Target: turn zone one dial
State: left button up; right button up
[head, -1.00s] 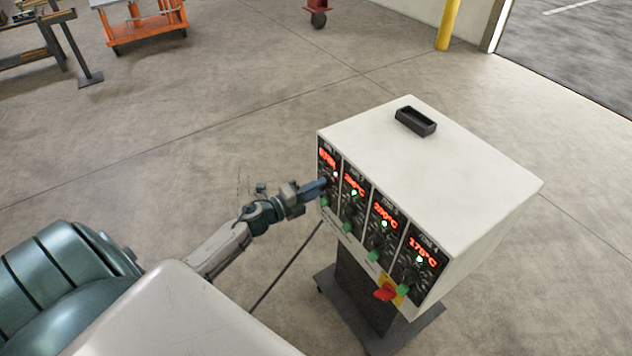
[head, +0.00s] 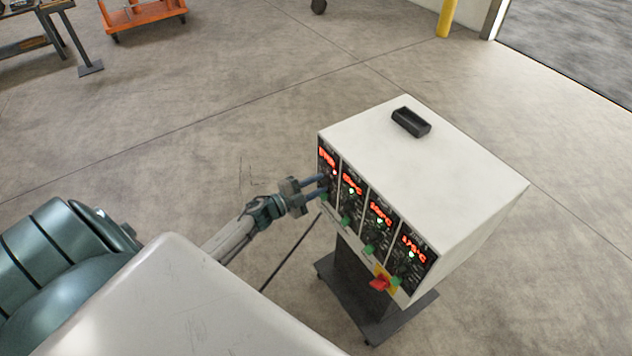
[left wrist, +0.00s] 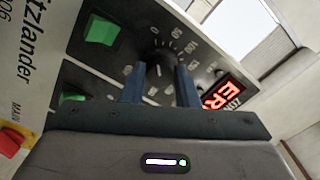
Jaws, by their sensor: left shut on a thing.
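The control box (head: 435,150) is white with four zone panels on its front. The zone one panel is the leftmost in the head view. Its dial (left wrist: 160,70) is a black knob on a numbered scale in the left wrist view, with a red lit display (left wrist: 222,93) and a green switch (left wrist: 101,30) beside it. My left gripper (head: 322,186) is at the zone one panel. In the left wrist view its two blue-grey fingers (left wrist: 160,84) are shut on the dial, one on each side. The fingers hide part of the dial. My right gripper is not in view.
Three more zone panels with red displays and green switches sit to the right. A red main switch (head: 380,284) is on a yellow plate below. A black tray (head: 411,122) is on the box top. An orange cart (head: 142,18) stands far back.

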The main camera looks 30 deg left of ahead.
pick_arm(q)
jog(key=shift+n, duration=0.3)
jog(key=o, duration=1)
jog(key=shift+c, duration=0.2)
jog(key=shift+s+a+f, duration=0.1)
jog(key=shift+s+a, duration=0.1)
jog(key=shift+s, duration=0.35)
jog(key=b+v, duration=0.2)
jog(key=v, duration=0.7)
jog(key=shift+s, duration=0.3)
jog(key=shift+a, duration=0.2)
